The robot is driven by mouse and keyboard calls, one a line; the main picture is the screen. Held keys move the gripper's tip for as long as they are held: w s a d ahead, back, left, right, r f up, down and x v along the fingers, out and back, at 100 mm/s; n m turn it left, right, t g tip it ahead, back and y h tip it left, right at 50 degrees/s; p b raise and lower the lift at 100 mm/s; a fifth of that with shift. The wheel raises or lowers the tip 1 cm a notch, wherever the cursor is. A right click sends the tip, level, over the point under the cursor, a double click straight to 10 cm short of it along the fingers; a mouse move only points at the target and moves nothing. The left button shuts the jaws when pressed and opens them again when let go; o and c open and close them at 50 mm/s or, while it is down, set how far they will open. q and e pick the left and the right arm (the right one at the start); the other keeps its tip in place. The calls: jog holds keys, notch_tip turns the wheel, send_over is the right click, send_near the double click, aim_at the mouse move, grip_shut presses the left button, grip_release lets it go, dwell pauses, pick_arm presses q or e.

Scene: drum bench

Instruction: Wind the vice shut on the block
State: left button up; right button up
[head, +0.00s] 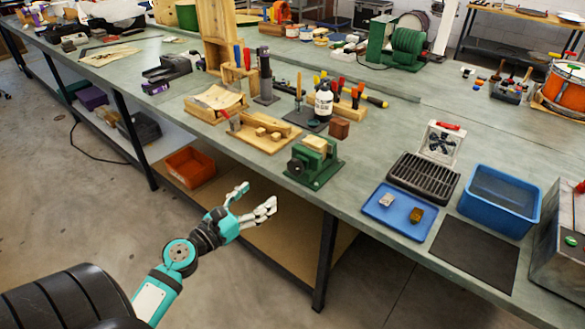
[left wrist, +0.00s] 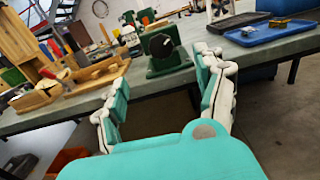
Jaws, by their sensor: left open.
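The green vice (head: 314,162) stands at the front edge of the bench, with a pale wooden block (head: 315,145) at its top, between the jaws as far as I can tell. In the left wrist view the vice (left wrist: 165,52) shows end-on, with a dark round knob (left wrist: 161,45) facing me. My left gripper (head: 256,201) is open and empty, in front of the bench edge and below and left of the vice. Its spread fingers (left wrist: 160,98) frame the vice from a distance and touch nothing. My right gripper is in neither view.
Right of the vice are a black ribbed tray (head: 424,177), a blue tray (head: 399,212) with two small pieces, and a blue bin (head: 500,200). A wooden jig (head: 264,131) lies left of it. An orange bin (head: 190,167) sits on the lower shelf.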

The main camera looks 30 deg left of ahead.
aim_at(293, 168)
pick_arm(q)
jog(key=w, duration=0.4)
jog(key=w+p, duration=0.1)
jog(key=w, duration=0.4)
jog(key=w+d+p, duration=0.1)
jog(key=w, duration=0.3)
jog(key=shift+w, duration=0.3)
jog(key=shift+w+d, duration=0.15)
jog(key=shift+w, duration=0.4)
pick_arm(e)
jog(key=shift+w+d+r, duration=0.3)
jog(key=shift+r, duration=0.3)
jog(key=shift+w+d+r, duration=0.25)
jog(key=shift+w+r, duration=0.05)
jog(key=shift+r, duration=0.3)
pick_arm(q)
jog(key=c, duration=1.2)
jog(key=shift+o, duration=0.2)
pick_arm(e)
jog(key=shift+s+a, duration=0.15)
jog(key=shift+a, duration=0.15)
pick_arm(q)
jog(key=shift+m, duration=0.4)
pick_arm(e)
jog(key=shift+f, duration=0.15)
